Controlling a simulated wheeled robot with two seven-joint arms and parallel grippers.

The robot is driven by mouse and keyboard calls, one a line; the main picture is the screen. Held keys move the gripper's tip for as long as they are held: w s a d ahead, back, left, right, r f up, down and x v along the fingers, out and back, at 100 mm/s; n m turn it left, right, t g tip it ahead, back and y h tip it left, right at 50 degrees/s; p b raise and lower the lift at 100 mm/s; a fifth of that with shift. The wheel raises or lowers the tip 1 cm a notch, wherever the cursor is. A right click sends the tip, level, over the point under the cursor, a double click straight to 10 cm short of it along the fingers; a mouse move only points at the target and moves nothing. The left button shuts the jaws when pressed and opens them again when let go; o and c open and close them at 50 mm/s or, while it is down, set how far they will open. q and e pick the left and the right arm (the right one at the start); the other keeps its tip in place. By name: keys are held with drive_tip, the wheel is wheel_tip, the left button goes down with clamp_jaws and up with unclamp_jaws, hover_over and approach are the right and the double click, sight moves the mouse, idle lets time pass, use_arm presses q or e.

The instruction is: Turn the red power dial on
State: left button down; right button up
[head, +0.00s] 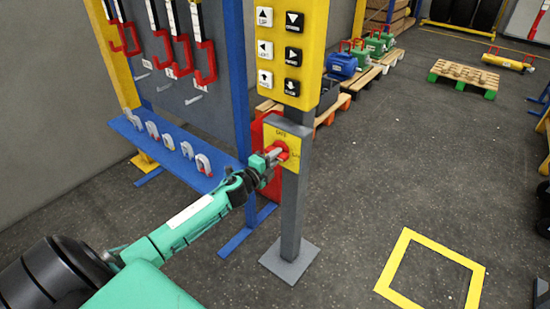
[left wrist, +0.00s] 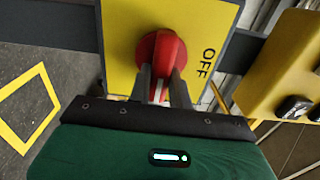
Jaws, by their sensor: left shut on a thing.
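The red power dial (head: 280,150) sits on a yellow plate (head: 273,138) on the grey post, below the button panel. In the left wrist view the dial (left wrist: 161,55) shows close up, with a white line on its grip and the word OFF on the plate (left wrist: 208,63) beside it. My left gripper (head: 271,157) reaches the dial from the lower left. Its two fingers (left wrist: 161,88) are shut on the dial's grip, one on each side. In the head view the gripper hides part of the dial. My right gripper is in neither view.
A yellow panel (head: 287,8) with black and white arrow buttons stands above the dial. A blue rack (head: 150,140) with shackles and red hooks is on the left. Pallets (head: 465,74) lie at the back. The floor around the yellow square outline (head: 390,273) is clear.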

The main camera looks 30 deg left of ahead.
use_arm(q)
drive_tip(key=shift+f, duration=0.1)
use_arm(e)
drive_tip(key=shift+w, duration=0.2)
use_arm(q)
drive_tip(key=c, duration=1.3)
unclamp_jaws()
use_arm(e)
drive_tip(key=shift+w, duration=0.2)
use_arm(q)
drive_tip(key=shift+s, duration=0.15)
drive_tip(key=s, duration=0.4)
drive_tip(key=s+b, duration=0.1)
drive_tip(key=s, duration=0.4)
drive_tip(key=s+a, duration=0.1)
drive_tip(key=s, duration=0.3)
drive_tip(key=shift+s, duration=0.3)
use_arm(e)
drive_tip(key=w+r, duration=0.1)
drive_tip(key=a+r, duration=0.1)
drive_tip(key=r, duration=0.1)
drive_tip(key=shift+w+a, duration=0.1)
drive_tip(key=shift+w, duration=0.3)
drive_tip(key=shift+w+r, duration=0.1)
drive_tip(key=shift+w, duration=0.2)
